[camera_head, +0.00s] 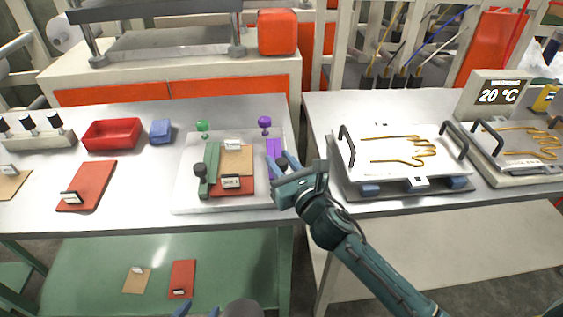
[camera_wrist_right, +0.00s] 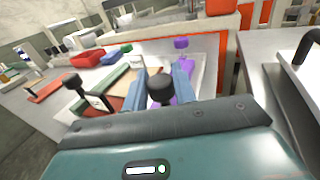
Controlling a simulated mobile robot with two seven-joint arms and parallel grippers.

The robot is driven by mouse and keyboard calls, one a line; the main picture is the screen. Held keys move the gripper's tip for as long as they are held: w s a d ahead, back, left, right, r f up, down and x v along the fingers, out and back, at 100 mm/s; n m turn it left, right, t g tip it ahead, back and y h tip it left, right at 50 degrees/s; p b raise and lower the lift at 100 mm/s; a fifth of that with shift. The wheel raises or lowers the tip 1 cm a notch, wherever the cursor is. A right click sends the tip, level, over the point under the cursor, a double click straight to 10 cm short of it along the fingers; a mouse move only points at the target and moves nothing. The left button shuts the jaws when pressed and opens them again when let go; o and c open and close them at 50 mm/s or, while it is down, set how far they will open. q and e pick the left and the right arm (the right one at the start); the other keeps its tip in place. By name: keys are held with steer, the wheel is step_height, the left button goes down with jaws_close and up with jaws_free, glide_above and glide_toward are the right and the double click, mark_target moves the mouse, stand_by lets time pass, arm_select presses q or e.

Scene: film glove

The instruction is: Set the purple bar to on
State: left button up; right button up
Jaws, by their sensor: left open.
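The purple bar (camera_head: 274,147) lies along the right side of a white board (camera_head: 235,202), with a purple knob (camera_head: 264,122) at its far end. My right gripper (camera_head: 284,163) is over the bar's near end and hides it. In the right wrist view, a black knob (camera_wrist_right: 160,88) stands between my right gripper's fingers (camera_wrist_right: 160,75); I cannot tell whether they press on it. The purple bar (camera_wrist_right: 184,93) shows partly behind the right finger. My left gripper (camera_head: 199,309) is open at the bottom edge, mostly out of frame.
A green bar (camera_head: 211,165) with a black knob (camera_head: 200,169) lies on the board's left side, beside tan and red plates. A red tray (camera_head: 111,134) and blue block (camera_head: 160,131) stand to the left. Hot plates with handles (camera_head: 400,150) fill the right table.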

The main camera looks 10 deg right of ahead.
mark_target(260, 185)
jaws_close()
steer(key=a, duration=0.5)
steer(key=shift+w, duration=0.1)
steer(key=shift+o, duration=2.4)
jaws_free()
